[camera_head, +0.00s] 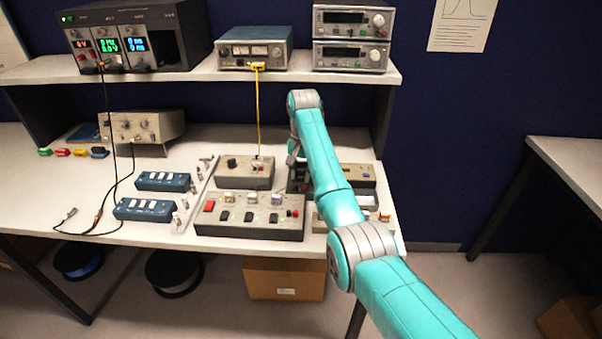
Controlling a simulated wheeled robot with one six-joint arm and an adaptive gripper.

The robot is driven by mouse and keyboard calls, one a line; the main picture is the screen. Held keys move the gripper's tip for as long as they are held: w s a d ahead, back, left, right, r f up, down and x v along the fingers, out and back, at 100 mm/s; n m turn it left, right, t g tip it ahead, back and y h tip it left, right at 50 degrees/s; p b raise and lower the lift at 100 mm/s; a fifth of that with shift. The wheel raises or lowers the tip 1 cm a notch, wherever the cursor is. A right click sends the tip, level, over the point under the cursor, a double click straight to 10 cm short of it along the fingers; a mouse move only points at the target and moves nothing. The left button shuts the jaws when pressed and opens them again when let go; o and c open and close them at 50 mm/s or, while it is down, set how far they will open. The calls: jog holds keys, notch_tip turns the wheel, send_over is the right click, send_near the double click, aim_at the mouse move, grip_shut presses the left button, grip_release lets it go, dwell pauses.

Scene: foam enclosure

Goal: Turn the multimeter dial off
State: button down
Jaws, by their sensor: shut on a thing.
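My teal arm reaches in from the lower right, and its grey wrist bends down over the bench's right half. My gripper (296,161) is low over a dark-faced unit (298,187), which looks like the multimeter. The gripper is shut on what appears to be this unit's dial. The forearm covers most of the fingers and the dial, so the dial's setting cannot be read.
A grey box with knobs (232,175) stands close left of the gripper, a yellow cable rising from it. A button panel (250,218) lies in front. A beige-topped box (358,174) is right of the forearm. The shelf (215,75) holding instruments overhangs the back.

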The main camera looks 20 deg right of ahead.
jog(key=c, duration=0.9)
grip_release()
jog(key=shift+o, duration=0.2)
